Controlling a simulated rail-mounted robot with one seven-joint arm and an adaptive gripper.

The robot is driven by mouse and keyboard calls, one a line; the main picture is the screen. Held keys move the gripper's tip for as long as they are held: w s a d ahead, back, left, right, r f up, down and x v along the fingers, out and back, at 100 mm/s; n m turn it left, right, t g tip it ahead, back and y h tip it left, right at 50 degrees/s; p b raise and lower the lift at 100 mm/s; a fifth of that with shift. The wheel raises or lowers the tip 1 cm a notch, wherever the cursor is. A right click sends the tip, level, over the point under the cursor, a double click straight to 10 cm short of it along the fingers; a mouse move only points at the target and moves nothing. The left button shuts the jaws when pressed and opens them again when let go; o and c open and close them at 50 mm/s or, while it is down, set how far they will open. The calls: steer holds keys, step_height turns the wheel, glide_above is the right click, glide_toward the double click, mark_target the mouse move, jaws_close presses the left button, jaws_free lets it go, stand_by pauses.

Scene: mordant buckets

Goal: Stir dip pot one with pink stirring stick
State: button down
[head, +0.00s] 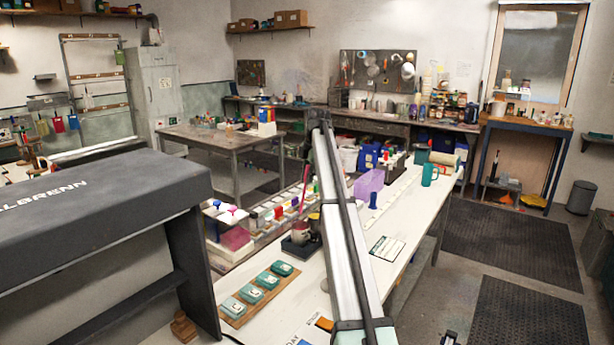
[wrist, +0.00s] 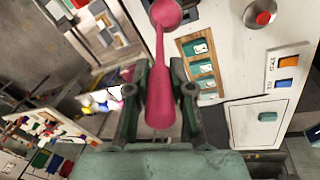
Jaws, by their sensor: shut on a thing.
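The pink stirring stick (wrist: 160,95) lies between the two fingers of my gripper (wrist: 156,85) in the wrist view. My gripper is shut on it. Its rounded pink end (wrist: 165,12) reaches the top edge of that view. In the head view a thin pink length (head: 304,185) shows just left of my arm, above a small group of pots (head: 300,232) in a dark tray. My arm hides part of this group. I cannot tell which is dip pot one, nor whether the stick touches a pot.
A wooden board with several green-lidded boxes (head: 262,289) lies in front of the pots on the white table (head: 385,225). A purple bin (head: 369,188), a blue bottle (head: 373,200) and a teal mug (head: 429,174) stand farther back. A dark machine (head: 95,225) is at left.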

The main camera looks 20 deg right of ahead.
step_height(320, 180, down, 12)
steer(key=b, duration=0.3)
steer(key=shift+w+f+b, duration=0.2)
steer(key=shift+f+b, duration=0.05)
steer(key=shift+b, duration=0.05)
stand_by(0.5)
steer(key=shift+s, duration=0.15)
stand_by(0.3)
